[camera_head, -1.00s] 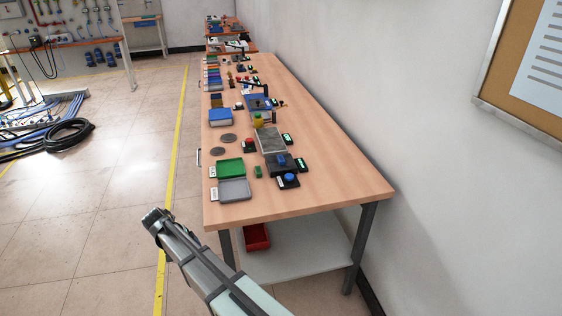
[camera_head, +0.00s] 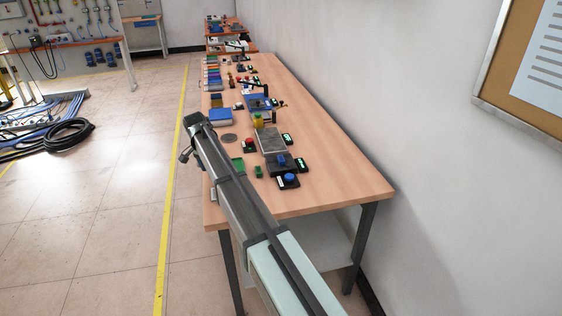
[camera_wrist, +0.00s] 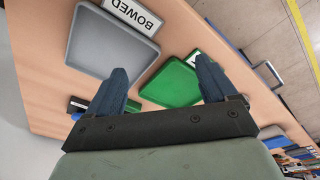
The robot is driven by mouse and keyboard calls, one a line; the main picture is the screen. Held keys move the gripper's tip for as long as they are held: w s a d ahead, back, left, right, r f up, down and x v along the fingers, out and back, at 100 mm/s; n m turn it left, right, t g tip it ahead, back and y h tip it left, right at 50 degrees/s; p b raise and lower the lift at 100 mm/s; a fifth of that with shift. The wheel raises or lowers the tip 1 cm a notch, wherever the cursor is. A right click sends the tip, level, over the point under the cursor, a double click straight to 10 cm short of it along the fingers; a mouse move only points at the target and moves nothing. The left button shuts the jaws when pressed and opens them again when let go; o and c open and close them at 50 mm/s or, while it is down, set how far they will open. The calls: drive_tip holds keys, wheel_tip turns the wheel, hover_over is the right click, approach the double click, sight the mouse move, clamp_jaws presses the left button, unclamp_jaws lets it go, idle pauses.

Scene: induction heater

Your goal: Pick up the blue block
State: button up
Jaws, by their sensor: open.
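My gripper (camera_head: 188,138) is at the left edge of the workbench in the head view. In the wrist view its two dark fingers (camera_wrist: 162,66) are spread apart with nothing between them, above the green tray (camera_wrist: 177,84) and grey tray (camera_wrist: 105,40). I cannot single out the blue block with certainty. Blue things on the bench are a blue-topped box (camera_head: 221,115) beyond the gripper, a blue fixture (camera_head: 257,102), and two blue buttons (camera_head: 281,160) on dark bases. My gripper touches none of these as far as I can see.
My arm hides most of the grey tray in the head view. A small green block (camera_head: 258,171), a red button (camera_head: 249,143) and a grey plate (camera_head: 270,140) stand on the workbench (camera_head: 335,185). Its right front is clear. A wall runs along the right side.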

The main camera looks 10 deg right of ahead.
drive_tip(key=w+d+r+m, duration=0.2)
drive_tip(key=d+r, duration=0.1)
drive_tip(key=d, duration=0.3)
drive_tip(key=w+d+r+m, duration=0.2)
drive_tip(key=d, duration=0.4)
wheel_tip(320, 180, up, 5)
drive_tip(key=m+g+y, duration=0.1)
drive_tip(key=m+y, duration=0.1)
drive_tip(key=m, duration=0.3)
hover_over(281, 158)
drive_tip(key=f, duration=0.7)
drive_tip(key=shift+a+f, duration=0.2)
drive_tip(key=shift+a, duration=0.15)
drive_tip(key=shift+d+f, duration=0.2)
drive_tip(key=shift+f, duration=1.15)
drive_tip(key=shift+d+f, duration=0.15)
drive_tip(key=shift+f, duration=1.15)
drive_tip(key=shift+c, duration=0.4)
drive_tip(key=c, duration=1.2)
